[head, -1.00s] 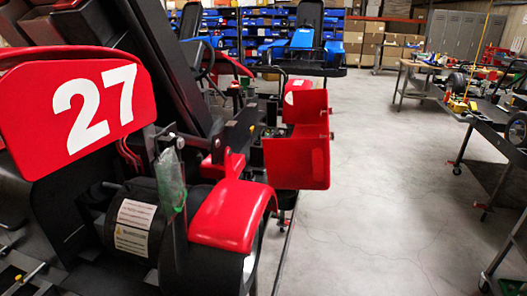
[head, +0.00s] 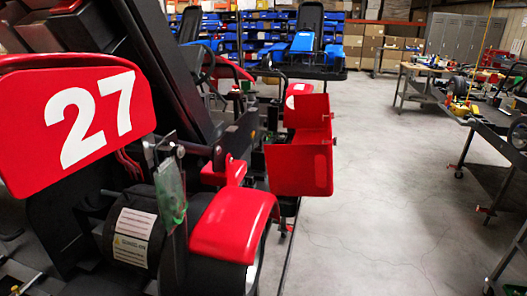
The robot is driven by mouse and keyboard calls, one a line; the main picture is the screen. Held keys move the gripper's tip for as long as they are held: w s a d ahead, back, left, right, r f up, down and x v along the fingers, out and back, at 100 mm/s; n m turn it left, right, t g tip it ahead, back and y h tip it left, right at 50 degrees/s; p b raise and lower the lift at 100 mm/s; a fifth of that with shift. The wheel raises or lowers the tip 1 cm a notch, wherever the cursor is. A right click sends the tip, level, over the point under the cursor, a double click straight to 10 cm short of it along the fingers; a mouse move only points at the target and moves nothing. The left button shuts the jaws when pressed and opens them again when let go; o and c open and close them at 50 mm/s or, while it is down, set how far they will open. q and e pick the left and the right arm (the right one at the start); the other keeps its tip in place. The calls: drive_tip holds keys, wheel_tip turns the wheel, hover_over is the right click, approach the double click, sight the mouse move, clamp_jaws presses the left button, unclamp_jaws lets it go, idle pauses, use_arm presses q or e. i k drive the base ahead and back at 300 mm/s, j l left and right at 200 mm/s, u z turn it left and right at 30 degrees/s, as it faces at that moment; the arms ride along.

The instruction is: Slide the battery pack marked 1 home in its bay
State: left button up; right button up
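I cannot make out a battery pack marked 1 or its bay in the head view. A red kart with a number plate (head: 80,115) reading 27 fills the left side, close to me. Below the plate is a dark rounded housing (head: 108,215) with a white and yellow warning label (head: 131,238). A red fender (head: 232,223) sits to its right. A greenish clear pouch (head: 171,195) hangs in front of the housing. Neither of my grippers is in view.
A red open-topped box-like part (head: 300,168) sticks out beyond the kart. A blue kart (head: 303,45) stands farther back. Workbenches with kart parts (head: 500,115) line the right. Shelves of blue bins (head: 270,35) stand behind. The grey floor (head: 385,190) between is clear.

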sight(258, 159)
drive_tip(key=k+j+u, duration=0.1)
drive_tip(key=k+u, duration=0.15)
drive_tip(key=k, duration=0.4)
drive_tip(key=u, duration=1.8)
drive_tip(key=l+u, duration=0.3)
drive_tip(key=l, duration=0.2)
drive_tip(key=l+u, duration=0.3)
drive_tip(key=l, duration=0.15)
drive_tip(key=k+l+u, duration=0.15)
drive_tip(key=l+u, duration=0.15)
drive_tip(key=l, duration=0.15)
drive_tip(key=k+l, duration=0.1)
drive_tip(key=l, duration=0.3)
drive_tip(key=k+l, duration=0.1)
drive_tip(key=l, duration=0.3)
drive_tip(key=k+l, duration=0.1)
drive_tip(key=l, duration=0.3)
drive_tip(key=k+l, duration=0.1)
drive_tip(key=l, duration=0.3)
drive_tip(key=k+l, duration=0.1)
drive_tip(key=l, duration=0.3)
drive_tip(key=k+l, duration=0.15)
drive_tip(key=l, duration=0.25)
